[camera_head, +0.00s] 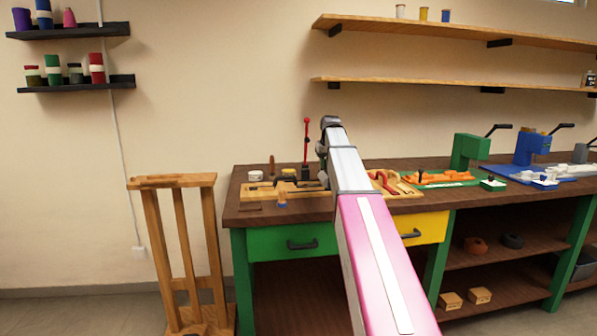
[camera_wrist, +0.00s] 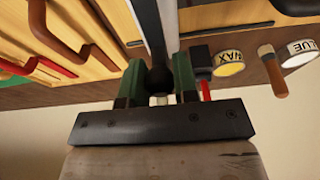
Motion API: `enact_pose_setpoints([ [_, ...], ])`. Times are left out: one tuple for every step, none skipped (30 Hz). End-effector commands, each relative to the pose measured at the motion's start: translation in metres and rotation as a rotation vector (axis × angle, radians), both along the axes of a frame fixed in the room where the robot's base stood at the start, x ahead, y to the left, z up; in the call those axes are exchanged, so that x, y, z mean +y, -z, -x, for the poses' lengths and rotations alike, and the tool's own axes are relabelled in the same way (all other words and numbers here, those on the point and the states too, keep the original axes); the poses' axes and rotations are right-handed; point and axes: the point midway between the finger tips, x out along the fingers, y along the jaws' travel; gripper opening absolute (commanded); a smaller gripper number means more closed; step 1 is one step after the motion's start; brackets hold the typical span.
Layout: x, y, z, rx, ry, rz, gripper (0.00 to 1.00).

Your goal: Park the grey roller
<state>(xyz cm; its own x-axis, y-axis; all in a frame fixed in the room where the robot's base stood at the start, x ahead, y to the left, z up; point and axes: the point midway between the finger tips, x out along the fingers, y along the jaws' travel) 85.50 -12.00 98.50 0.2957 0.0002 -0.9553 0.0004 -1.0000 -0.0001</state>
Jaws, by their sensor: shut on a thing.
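My gripper (camera_wrist: 158,72) has its two green fingers closed on a dark, rounded piece between them. A long grey bar runs from this piece to the top edge of the wrist view; I take this to be the grey roller (camera_wrist: 152,28). Its far end is out of view. I cannot tell whether the held thing touches anything.
A red-knobbed lever (camera_head: 306,140) stands just left of my arm. Red-handled tools lie on a wooden board (camera_head: 402,184). Green (camera_head: 470,150) and blue (camera_head: 530,146) machines stand right. A wooden stand (camera_head: 180,235) is left.

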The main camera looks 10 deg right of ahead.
Motion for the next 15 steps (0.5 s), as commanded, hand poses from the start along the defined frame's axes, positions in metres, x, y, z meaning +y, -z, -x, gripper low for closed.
enact_pose_setpoints([
  [-0.001,0.000,0.000,0.000,0.000,0.000,0.14],
  [-0.002,0.000,0.000,0.000,0.000,0.000,0.14],
  [-0.004,0.000,0.000,0.000,0.000,0.000,0.14],
  [-0.006,0.000,0.000,0.000,0.001,0.001,0.14],
  [-0.007,0.000,0.000,0.000,0.001,0.001,0.14],
  [-0.010,0.000,0.000,0.000,0.001,0.001,0.14],
  [-0.012,0.000,0.000,0.000,0.001,0.001,0.14],
  [-0.014,0.000,0.000,0.000,0.002,0.000,0.14],
  [-0.016,0.000,0.000,0.000,0.002,0.000,0.14],
  [-0.017,0.000,0.000,0.000,0.002,0.000,0.14],
  [-0.018,0.000,0.000,0.000,0.002,0.000,0.14],
  [-0.019,0.000,0.000,0.000,0.002,0.000,0.14],
  [-0.019,0.000,0.000,0.000,0.001,0.001,0.14],
  [-0.019,0.000,0.000,0.000,0.001,0.001,0.14],
  [-0.020,0.000,0.000,0.000,0.001,0.001,0.14],
])
